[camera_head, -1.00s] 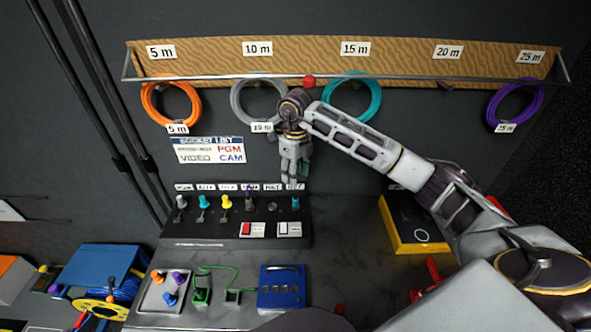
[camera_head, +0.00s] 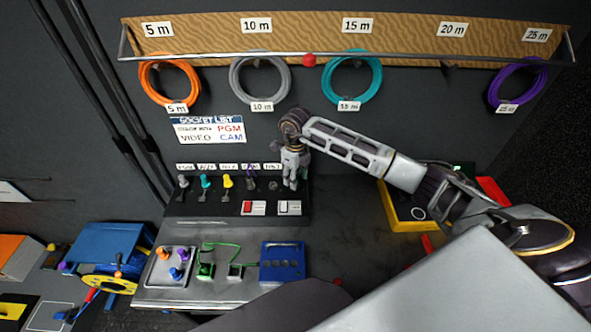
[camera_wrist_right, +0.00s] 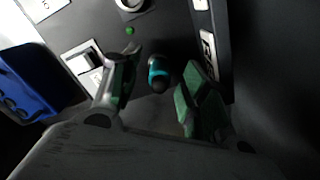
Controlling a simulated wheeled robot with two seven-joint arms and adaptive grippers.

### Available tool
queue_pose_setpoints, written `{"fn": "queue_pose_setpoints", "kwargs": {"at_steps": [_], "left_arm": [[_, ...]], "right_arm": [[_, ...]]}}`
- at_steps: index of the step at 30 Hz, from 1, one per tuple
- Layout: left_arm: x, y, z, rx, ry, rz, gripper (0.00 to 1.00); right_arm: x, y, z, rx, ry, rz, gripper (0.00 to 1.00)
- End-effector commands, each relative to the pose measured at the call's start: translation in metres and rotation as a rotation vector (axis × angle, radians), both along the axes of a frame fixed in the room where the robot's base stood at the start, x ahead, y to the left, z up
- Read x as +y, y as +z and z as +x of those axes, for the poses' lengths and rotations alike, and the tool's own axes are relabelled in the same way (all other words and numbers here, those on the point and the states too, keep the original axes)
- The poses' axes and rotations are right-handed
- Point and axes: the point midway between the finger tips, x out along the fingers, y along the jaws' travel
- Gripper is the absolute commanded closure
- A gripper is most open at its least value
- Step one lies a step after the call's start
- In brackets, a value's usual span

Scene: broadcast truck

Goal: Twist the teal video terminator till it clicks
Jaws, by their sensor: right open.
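The teal video terminator (camera_wrist_right: 158,72) sits at the end of the socket panel, its dark tip facing the wrist camera. In the right wrist view it lies between the two green-padded fingers of my right gripper (camera_wrist_right: 163,66), which are open, with a gap visible on both sides. In the head view my right gripper (camera_head: 291,182) points down over the right end of the socket panel (camera_head: 235,212) and hides the terminator. My left gripper is in neither current view.
Grey, teal and yellow plugs stand along the panel to the left, above red and white switches (camera_head: 254,207). A blue box (camera_head: 282,262) and a tray of coloured plugs (camera_head: 168,268) lie in front. A yellow case (camera_head: 405,212) stands right. Cable coils hang behind.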

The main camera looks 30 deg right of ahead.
Motion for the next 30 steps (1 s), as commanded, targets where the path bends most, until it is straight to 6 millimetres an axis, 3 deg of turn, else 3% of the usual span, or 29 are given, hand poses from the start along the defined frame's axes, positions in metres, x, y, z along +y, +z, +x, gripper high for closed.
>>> {"fn": "queue_pose_setpoints", "kwargs": {"at_steps": [15,26,27,28,30], "left_arm": [[0.0002,0.0013,-0.0003,0.0,0.001,0.0,0.6],[0.0,0.0013,-0.0002,0.0,0.001,0.0,0.6],[-0.0001,0.0013,-0.0001,0.0,0.001,0.0,0.6],[-0.0002,0.0013,-0.0002,0.0,0.001,0.0,0.6],[-0.0004,0.0013,-0.0002,0.0,0.002,0.0,0.6]], "right_arm": [[0.0004,-0.0114,-0.0004,0.0,0.002,0.001,0.55],[0.0003,-0.0112,-0.0004,0.0,0.001,0.0,1.0],[0.0003,-0.0112,-0.0004,0.0,0.001,0.0,1.0],[0.0003,-0.0111,-0.0004,0.0,0.001,0.0,0.85],[0.0003,-0.0111,-0.0004,0.0,0.001,0.0,0.94]]}}
